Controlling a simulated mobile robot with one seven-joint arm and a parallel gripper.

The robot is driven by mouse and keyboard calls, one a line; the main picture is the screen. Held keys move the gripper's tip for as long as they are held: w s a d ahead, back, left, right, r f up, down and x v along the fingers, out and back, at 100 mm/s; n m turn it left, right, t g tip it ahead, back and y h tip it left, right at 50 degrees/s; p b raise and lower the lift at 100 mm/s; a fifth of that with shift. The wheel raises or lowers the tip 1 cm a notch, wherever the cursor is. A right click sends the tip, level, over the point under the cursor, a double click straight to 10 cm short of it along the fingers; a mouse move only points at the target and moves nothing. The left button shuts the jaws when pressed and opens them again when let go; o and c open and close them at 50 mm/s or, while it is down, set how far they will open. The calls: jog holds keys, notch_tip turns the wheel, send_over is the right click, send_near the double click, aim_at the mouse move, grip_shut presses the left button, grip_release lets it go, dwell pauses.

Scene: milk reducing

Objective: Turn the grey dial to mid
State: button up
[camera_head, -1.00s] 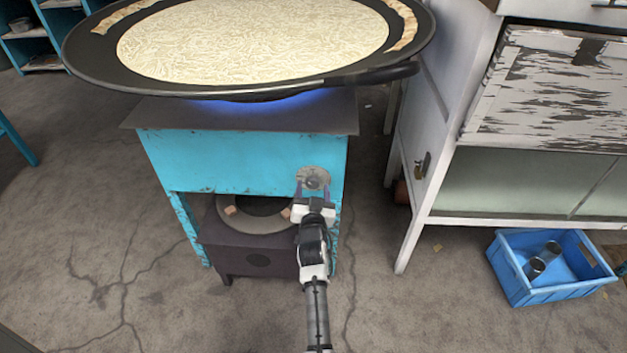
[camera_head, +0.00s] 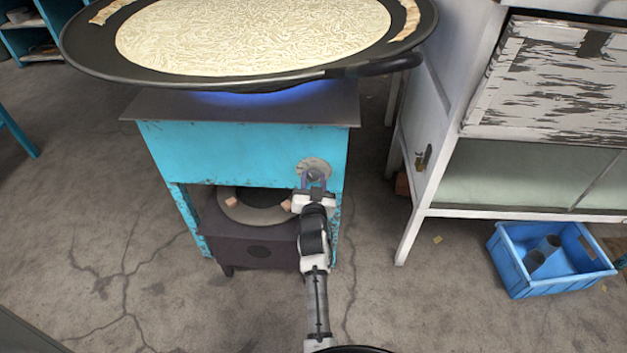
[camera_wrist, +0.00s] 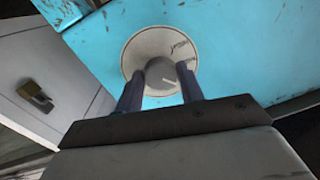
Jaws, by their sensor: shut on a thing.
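The grey dial (camera_wrist: 162,76) sits on a pale round plate (camera_wrist: 137,50) on the turquoise stove front. My gripper (camera_wrist: 160,88) is shut on the dial, one finger on each side. In the head view my gripper (camera_head: 313,182) reaches the plate (camera_head: 314,167) at the right of the turquoise stove (camera_head: 230,155), and the dial is mostly hidden there. Any setting labels on the plate are too small to read.
A wide black pan (camera_head: 90,62) of pale milk stands on the stove over a blue flame (camera_head: 270,97); its rim overhangs. A white cabinet (camera_head: 440,130) with a padlock (camera_head: 423,158) stands to the right. A blue crate (camera_head: 520,285) with metal cups lies on the floor.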

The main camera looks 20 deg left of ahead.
jog(key=shift+r, duration=0.1)
jog(key=n+p, duration=0.1)
jog(key=n, duration=0.2)
jog(key=shift+r+p, duration=0.1)
jog(key=shift+p, duration=0.25)
jog(key=shift+n+p, duration=0.65)
jog(key=shift+n, duration=1.35)
jog(key=o, duration=1)
jog(key=shift+g+h, duration=0.3)
jog(key=shift+s+d, duration=0.1)
